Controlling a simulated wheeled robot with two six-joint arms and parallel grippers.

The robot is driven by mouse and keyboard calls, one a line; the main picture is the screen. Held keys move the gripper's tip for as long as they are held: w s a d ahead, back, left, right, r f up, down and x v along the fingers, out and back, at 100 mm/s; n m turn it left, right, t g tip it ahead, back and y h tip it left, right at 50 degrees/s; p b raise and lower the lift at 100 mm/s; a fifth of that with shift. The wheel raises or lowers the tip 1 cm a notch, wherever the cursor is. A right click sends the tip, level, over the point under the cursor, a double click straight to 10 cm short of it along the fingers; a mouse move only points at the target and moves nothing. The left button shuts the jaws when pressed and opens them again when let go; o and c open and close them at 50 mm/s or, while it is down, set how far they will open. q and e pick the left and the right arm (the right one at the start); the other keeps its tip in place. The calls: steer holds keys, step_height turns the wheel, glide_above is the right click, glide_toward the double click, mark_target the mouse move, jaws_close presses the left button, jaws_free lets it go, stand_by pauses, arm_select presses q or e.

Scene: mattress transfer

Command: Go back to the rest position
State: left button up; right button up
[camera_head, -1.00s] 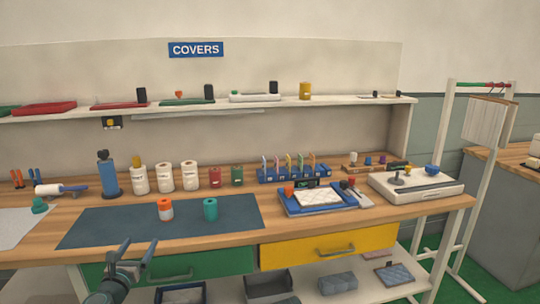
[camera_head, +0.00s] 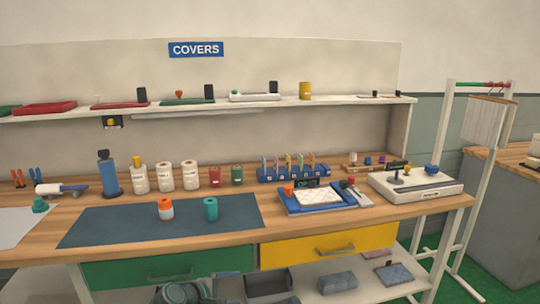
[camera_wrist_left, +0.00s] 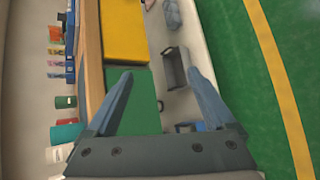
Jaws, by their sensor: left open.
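My left gripper (camera_head: 212,286) is low at the bottom edge of the head view, in front of the workbench (camera_head: 350,229) and below the green drawer (camera_head: 168,268). In the left wrist view the same gripper (camera_wrist_left: 158,73) has its two fingers spread wide with nothing between them. The green drawer front (camera_wrist_left: 134,100) and the grey bin on the lower shelf (camera_wrist_left: 174,68) show behind the fingers. My right gripper is in neither view.
An orange-and-white jar (camera_head: 165,209) and a teal jar (camera_head: 211,209) stand on the dark mat (camera_head: 110,226). A yellow drawer (camera_head: 330,244) is closed beside the green one. A white rack (camera_head: 453,180) stands right of the bench. Green floor (camera_wrist_left: 232,60) lies clear in front.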

arm_select(q)
steer(key=s+d+f+m+g+y, duration=0.3)
steer(key=s+d+f+m+g, duration=0.4)
steer(key=s+f+m, duration=0.35)
steer(key=s+a+m+g+y, duration=0.2)
steer(key=s+m+y, duration=0.45)
steer(key=m, duration=0.25)
step_height(320, 180, up, 18)
steer(key=p, duration=1.7)
steer(key=shift+s+h+p, duration=0.4)
steer(key=shift+h, duration=0.05)
steer(key=shift+a+n, duration=0.1)
steer(key=shift+n, duration=0.15)
